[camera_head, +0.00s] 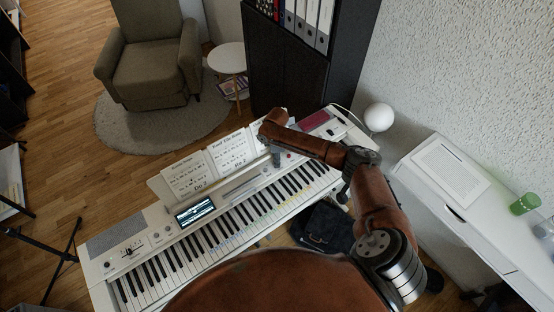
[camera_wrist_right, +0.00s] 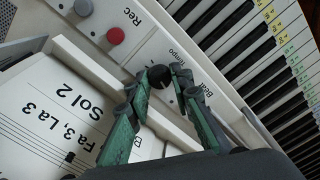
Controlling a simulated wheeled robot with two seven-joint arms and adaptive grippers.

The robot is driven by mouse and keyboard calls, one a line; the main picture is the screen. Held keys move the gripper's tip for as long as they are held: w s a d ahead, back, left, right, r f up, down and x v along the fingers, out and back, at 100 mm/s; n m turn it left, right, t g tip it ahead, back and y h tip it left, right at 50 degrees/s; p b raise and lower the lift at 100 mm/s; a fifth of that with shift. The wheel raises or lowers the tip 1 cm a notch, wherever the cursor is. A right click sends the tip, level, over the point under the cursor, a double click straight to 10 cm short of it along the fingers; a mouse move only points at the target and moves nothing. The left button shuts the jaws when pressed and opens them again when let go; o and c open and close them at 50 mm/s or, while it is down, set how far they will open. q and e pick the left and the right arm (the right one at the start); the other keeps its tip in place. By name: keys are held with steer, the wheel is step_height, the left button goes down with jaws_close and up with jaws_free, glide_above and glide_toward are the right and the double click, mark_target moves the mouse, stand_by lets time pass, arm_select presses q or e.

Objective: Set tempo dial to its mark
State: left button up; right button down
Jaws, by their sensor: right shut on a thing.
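The tempo dial (camera_wrist_right: 161,76) is a small dark knob on the piano's white panel, beside the printed word "Tempo". My right gripper (camera_wrist_right: 168,79) has its two green fingers closed on the dial from either side in the right wrist view. In the head view my right gripper (camera_head: 277,160) is small and dark, just above the panel behind the keys. The dial's pointer and its mark cannot be made out. My left gripper is not in view.
A red button (camera_wrist_right: 116,35) labelled "Rec" and a grey knob (camera_wrist_right: 82,8) sit beside the dial. Sheet music (camera_head: 187,178) stands behind the panel on the piano (camera_head: 99,271). The keys (camera_wrist_right: 262,66) run close along the front. A white lamp (camera_head: 378,117) stands beyond the piano's right end.

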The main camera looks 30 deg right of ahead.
stand_by(0.4)
steer(key=c, duration=1.7)
jaws_free()
steer(key=shift+r, duration=0.15)
steer(key=shift+r, duration=3.85)
